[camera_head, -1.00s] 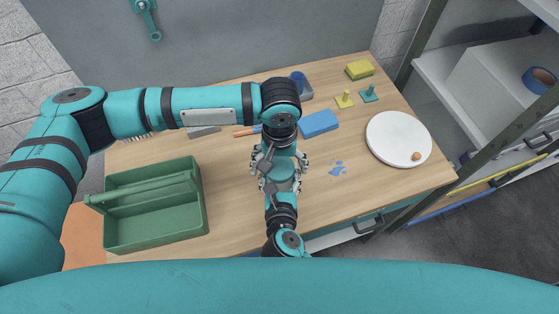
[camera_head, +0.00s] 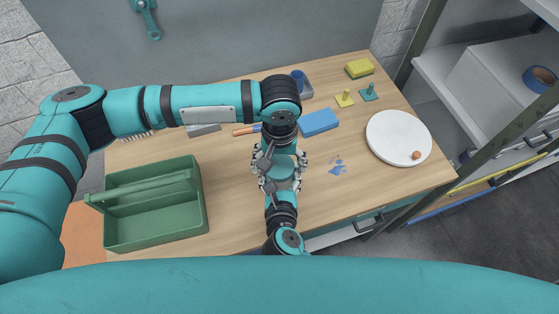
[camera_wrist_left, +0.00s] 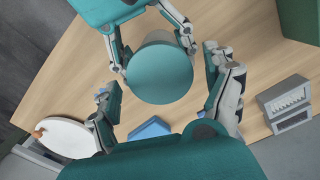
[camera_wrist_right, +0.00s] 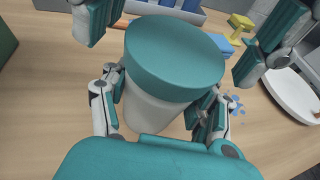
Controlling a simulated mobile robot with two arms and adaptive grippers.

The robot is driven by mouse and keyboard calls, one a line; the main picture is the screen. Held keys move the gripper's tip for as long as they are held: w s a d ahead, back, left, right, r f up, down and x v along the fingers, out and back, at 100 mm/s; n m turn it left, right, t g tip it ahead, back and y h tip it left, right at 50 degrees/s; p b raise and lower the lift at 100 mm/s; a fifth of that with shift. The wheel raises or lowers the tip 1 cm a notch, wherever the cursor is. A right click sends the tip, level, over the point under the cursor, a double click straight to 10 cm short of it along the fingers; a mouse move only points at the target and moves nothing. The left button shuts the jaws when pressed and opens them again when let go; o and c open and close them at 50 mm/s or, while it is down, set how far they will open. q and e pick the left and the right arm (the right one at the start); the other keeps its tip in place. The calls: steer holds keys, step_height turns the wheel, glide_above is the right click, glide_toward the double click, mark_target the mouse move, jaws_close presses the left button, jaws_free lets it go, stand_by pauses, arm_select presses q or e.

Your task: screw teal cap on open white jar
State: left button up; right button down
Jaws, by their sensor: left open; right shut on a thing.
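The white jar (camera_wrist_right: 150,112) stands upright between the fingers of my right gripper (camera_wrist_right: 158,108), which is shut on its side. The teal cap (camera_wrist_right: 175,55) sits level on top of the jar in the right wrist view. The left wrist view shows the cap's round top (camera_wrist_left: 160,70) from above. My left gripper (camera_wrist_left: 168,105) is open, its fingers on either side of the cap and apart from it. In the head view the cap (camera_head: 285,172) is partly hidden between the two grippers. Whether its thread is engaged cannot be seen.
A green tool carrier (camera_head: 152,232) stands at the left of the wooden table. A blue block (camera_head: 319,123), yellow and teal pegs, a sponge (camera_head: 360,69) and a white round board (camera_head: 385,146) lie at the back and right. Blue splotches (camera_head: 338,167) mark the tabletop right of the grippers.

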arm_select(q)
steer(key=shift+r, duration=2.15)
steer(key=o, duration=0.3)
step_height(320, 180, up, 12)
arm_select(e)
steer(key=shift+c, duration=1.1)
jaws_free()
